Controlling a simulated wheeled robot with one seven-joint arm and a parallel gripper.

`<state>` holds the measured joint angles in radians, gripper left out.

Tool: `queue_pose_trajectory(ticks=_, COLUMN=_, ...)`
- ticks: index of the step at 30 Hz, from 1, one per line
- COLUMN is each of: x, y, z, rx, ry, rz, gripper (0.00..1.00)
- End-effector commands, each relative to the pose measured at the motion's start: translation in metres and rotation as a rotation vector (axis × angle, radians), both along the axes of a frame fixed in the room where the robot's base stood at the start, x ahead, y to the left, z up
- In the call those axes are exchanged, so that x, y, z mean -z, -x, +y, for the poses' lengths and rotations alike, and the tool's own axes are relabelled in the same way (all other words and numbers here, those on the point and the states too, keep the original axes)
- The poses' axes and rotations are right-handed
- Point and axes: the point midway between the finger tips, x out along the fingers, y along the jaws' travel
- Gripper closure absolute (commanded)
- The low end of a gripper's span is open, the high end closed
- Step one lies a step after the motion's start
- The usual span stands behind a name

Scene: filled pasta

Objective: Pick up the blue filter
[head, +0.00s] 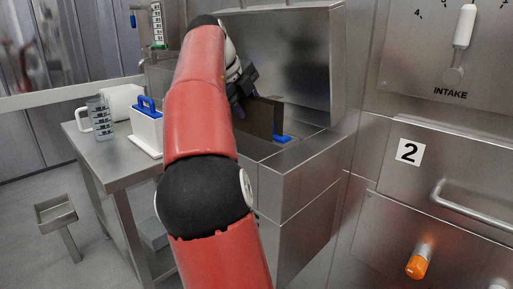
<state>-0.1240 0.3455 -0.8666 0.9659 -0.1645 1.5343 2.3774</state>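A white block with a blue handle (146,124) stands upright on the metal table at the left. A dark upright panel (265,117) stands inside the open metal box, with a small blue piece (282,138) at its lower right. I cannot tell which one is the filter. My gripper (240,98) is over the open box, at the left edge of the dark panel. My red arm partly hides it, so whether it is open, shut or touching the panel is unclear.
The open metal box (292,165) has its lid (290,50) raised behind it. On the metal table (105,172) stand a clear measuring jug (98,117) and a white container (122,100). A wall panel with an orange-tipped handle (419,261) is close at the right.

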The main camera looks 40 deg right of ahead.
Motion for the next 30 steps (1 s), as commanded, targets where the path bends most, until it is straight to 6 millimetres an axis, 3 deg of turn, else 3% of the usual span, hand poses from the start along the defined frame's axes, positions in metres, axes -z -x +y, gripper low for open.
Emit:
queue_pose_trajectory(ticks=2, x=0.000, y=0.000, z=0.000, rx=0.000, ry=0.000, rz=0.000, gripper=0.68)
queue_pose_trajectory(ticks=9, x=0.000, y=0.000, z=0.000, rx=0.000, ry=0.000, rz=0.000, gripper=0.99)
queue_pose_trajectory(ticks=24, x=-0.001, y=0.000, z=0.000, rx=-0.001, ry=0.000, rz=-0.001, gripper=1.00)
queue_pose_trajectory(ticks=30, x=-0.014, y=0.005, z=-0.005, rx=-0.001, ry=0.000, rz=-0.002, gripper=1.00)
